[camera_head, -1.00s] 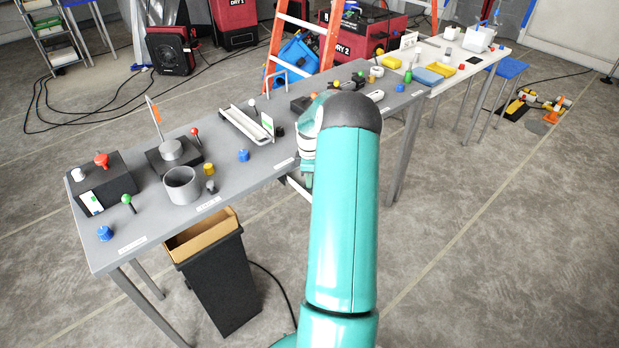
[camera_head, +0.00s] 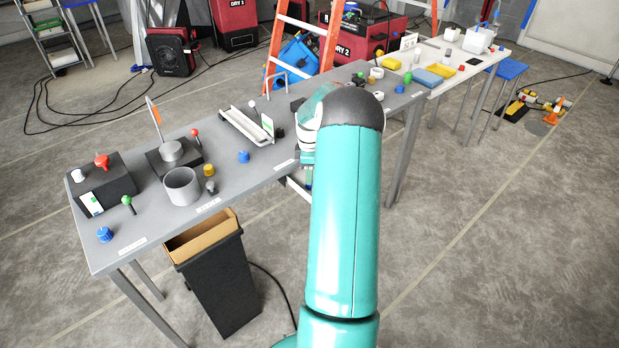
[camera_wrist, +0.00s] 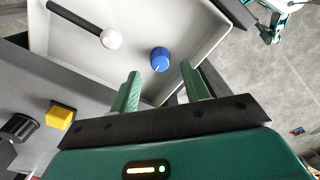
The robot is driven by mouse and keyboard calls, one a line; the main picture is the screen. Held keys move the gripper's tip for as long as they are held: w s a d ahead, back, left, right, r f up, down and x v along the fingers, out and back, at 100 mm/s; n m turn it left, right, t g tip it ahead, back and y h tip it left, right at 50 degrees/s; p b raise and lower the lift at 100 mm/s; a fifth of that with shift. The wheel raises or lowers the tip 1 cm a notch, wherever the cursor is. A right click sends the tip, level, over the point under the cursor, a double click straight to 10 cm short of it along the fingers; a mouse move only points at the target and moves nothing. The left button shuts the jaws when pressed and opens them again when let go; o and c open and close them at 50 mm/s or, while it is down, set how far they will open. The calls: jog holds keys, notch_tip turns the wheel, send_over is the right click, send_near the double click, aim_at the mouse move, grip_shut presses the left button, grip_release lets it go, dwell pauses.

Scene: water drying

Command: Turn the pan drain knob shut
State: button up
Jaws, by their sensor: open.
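A blue knob (camera_wrist: 160,59) with a small pale mark stands in a pale, shallow pan (camera_wrist: 205,25) in the wrist view. It looks like the drain knob. My gripper (camera_wrist: 163,88) is open and empty, its two green fingers pointing toward the knob. The knob lies ahead of the gap between the fingertips, and I see no contact. In the head view my arm hides most of the gripper and the knob. A pale edge of what may be the pan (camera_head: 298,189) shows below the table's front edge.
A black lever with a white ball (camera_wrist: 111,39) reaches over the pan near the knob. A yellow block (camera_wrist: 60,116) and a black knob (camera_wrist: 19,127) sit at the left. The grey table (camera_head: 225,200) carries several other knobs; a dark bin (camera_head: 220,280) stands below.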

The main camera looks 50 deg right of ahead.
notch_tip(320, 180, up, 10)
jog(key=shift+r, duration=0.2)
dwell(0.5)
jog(key=w+a+r+m+t+h, duration=0.1)
jog(key=a+r, duration=0.7)
jog(key=a, duration=0.6)
jog(key=w+a+r+m+t+h, duration=0.1)
jog(key=w+a+r, duration=0.1)
jog(key=a+r, duration=0.85)
jog(key=s+a+m+t+y, duration=0.1)
jog(key=s+a+m, duration=0.1)
jog(key=s+a, duration=0.6)
jog(key=s+a+f+m+t+y, duration=0.1)
jog(key=s+a+m+t, duration=0.1)
jog(key=s+a, duration=0.7)
jog(key=a, duration=0.7)
jog(key=shift+s+a+f+m+t, duration=0.15)
jog(key=shift+a+f+m+t, duration=0.15)
jog(key=shift+a, duration=0.1)
